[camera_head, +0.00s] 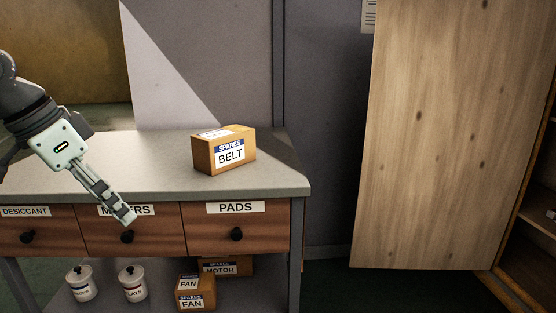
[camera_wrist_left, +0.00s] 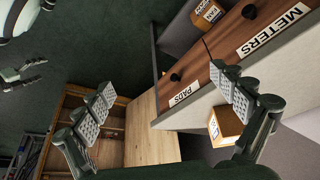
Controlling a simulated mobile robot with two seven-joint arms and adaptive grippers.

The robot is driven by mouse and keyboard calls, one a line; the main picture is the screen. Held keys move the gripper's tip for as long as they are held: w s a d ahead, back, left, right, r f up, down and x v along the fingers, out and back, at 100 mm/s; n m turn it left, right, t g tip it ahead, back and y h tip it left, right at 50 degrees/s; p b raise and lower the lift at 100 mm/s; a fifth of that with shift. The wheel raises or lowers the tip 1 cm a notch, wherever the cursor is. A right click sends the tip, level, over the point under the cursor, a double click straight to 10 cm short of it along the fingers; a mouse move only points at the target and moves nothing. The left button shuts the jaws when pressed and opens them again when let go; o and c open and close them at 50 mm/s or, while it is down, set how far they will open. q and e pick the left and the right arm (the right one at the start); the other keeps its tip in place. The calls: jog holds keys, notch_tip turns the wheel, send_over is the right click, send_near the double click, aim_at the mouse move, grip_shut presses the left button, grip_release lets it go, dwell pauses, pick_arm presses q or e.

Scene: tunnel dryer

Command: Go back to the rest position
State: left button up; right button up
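My left gripper (camera_head: 126,214) hangs in front of the workbench, over the drawer fronts, seen edge-on in the head view. In the left wrist view its two padded fingers (camera_wrist_left: 165,95) are wide apart with nothing between them. A cardboard box labelled BELT (camera_head: 230,152) stands upright on the grey bench top (camera_head: 120,165), apart from the gripper. The box also shows in the left wrist view (camera_wrist_left: 228,125), partly behind a finger. My right gripper (camera_wrist_left: 28,73) shows small at the left edge of the left wrist view, its fingers apart and empty; the head view does not show it.
The drawers include METERS and PADS (camera_head: 237,222). Below stand two white jars (camera_head: 80,287), FAN boxes (camera_head: 193,302) and a MOTOR box (camera_head: 222,268). A large wooden door panel (camera_head: 430,140) stands at right beside an open cabinet (camera_head: 540,215). Floor shows between bench and panel.

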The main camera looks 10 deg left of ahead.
pick_arm(q)
jog(key=w+d+f+n+p, duration=0.1)
jog(key=w+d+f, duration=0.1)
jog(key=f, duration=1.2)
jog(key=w+d+f+n+p, duration=0.1)
jog(key=w+d+f+p, duration=0.15)
jog(key=f, duration=1.05)
jog(key=s+d+f+n+y, duration=0.1)
jog(key=s+d+f, duration=0.1)
jog(key=s+f, duration=0.6)
jog(key=s+d+f+g+y+p, duration=0.1)
jog(key=s+d+f+y, duration=0.1)
jog(key=s+f, duration=0.6)
jog(key=shift+s+d+f+n, duration=0.15)
jog(key=shift+d+f+n, duration=0.3)
jog(key=shift+f, duration=0.45)
pick_arm(e)
jog(key=s+d+f+g, duration=0.4)
jog(key=s+f, duration=0.1)
jog(key=f, duration=0.4)
jog(key=shift+d+f+m+h, duration=0.2)
jog(key=shift+f+m+h, duration=0.1)
jog(key=shift+f+h, duration=0.1)
